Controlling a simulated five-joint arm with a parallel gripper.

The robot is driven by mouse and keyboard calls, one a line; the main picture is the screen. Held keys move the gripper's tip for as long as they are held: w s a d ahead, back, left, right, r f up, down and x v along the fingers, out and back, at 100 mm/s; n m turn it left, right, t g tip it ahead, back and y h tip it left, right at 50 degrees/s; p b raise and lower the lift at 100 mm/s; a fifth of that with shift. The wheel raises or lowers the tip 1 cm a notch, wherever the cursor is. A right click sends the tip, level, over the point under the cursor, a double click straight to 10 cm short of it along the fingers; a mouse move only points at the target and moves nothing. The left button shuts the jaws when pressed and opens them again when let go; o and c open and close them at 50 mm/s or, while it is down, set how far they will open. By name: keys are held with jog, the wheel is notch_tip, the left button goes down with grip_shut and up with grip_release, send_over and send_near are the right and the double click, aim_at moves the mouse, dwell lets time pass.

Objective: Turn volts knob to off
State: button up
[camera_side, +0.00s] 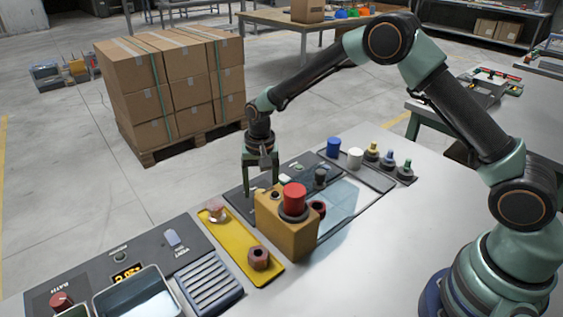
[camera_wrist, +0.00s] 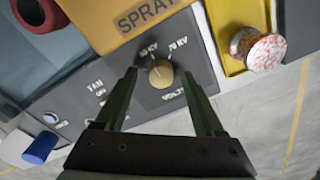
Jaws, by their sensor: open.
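The volts knob (camera_wrist: 161,75) is a round tan knob on a dark grey panel in the wrist view. "VOLTS" is printed below it, and KV markings stand above it. Its pointer seems to face up toward the KV markings, but it is too small to be sure. I see no readable "off" mark. My gripper (camera_wrist: 160,74) is open, with one finger on each side of the knob and a gap on both sides. In the side view my gripper (camera_side: 261,190) points down behind the yellow box, and I cannot make out the volts knob there.
The yellow box (camera_side: 272,222) marked "SPRAY" stands close to my gripper, with a red button (camera_side: 294,196) on top. A yellow tray (camera_side: 236,243) lies to its left. A blue cylinder (camera_side: 333,147) and a white one (camera_side: 355,158) stand to the right.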

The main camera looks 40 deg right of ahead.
jog(key=shift+f, duration=0.2)
grip_shut()
jog(key=shift+n, duration=0.3)
jog(key=n, duration=0.5)
jog(key=shift+d, duration=0.15)
jog(key=n, duration=0.6)
jog(key=shift+g, duration=0.3)
jog(key=shift+n, duration=0.3)
